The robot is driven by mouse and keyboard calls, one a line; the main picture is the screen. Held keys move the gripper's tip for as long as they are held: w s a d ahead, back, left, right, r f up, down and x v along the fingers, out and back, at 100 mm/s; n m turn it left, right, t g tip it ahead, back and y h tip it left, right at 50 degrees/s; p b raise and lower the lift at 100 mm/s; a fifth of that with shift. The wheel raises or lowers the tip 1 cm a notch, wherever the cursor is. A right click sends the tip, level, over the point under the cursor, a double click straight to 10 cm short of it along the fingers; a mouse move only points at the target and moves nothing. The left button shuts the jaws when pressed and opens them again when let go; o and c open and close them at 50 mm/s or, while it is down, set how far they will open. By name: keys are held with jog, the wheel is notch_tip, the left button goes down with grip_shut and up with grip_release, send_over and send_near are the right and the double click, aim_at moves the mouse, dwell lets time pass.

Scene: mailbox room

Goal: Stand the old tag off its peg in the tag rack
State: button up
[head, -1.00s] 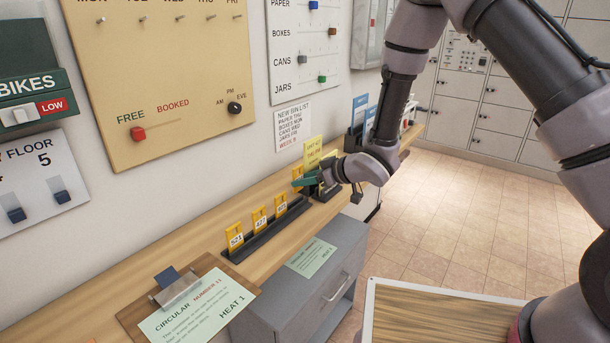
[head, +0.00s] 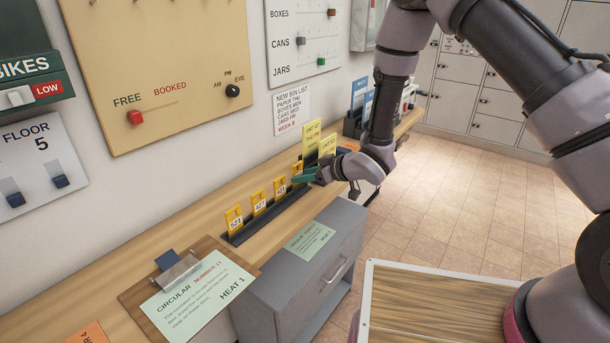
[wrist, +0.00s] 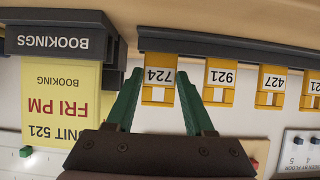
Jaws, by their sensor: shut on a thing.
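My gripper (wrist: 160,85) has green fingers, one on each side of a yellow tag marked 724 (wrist: 159,94), and is shut on it. In the wrist view, which is upside down, this tag stands at the dark tag rack (wrist: 225,46), level with its neighbours; whether it is fully seated I cannot tell. Tags 921 (wrist: 219,96) and 427 (wrist: 270,98) and another stand beside it in a row. In the head view my gripper (head: 303,176) is at the far end of the rack (head: 268,218), and the held tag (head: 297,167) is partly hidden.
A dark bookings holder (wrist: 58,42) with a yellow card (wrist: 60,95) stands close beside the gripper. A clipboard (head: 150,275) lies on the wooden shelf nearer me. A grey drawer cabinet (head: 300,270) is below the shelf. Wall panels are behind.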

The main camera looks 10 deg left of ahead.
jog(key=o, duration=1.3)
jog(key=shift+o, duration=0.2)
jog(key=v, duration=1.1)
jog(key=shift+a, duration=0.1)
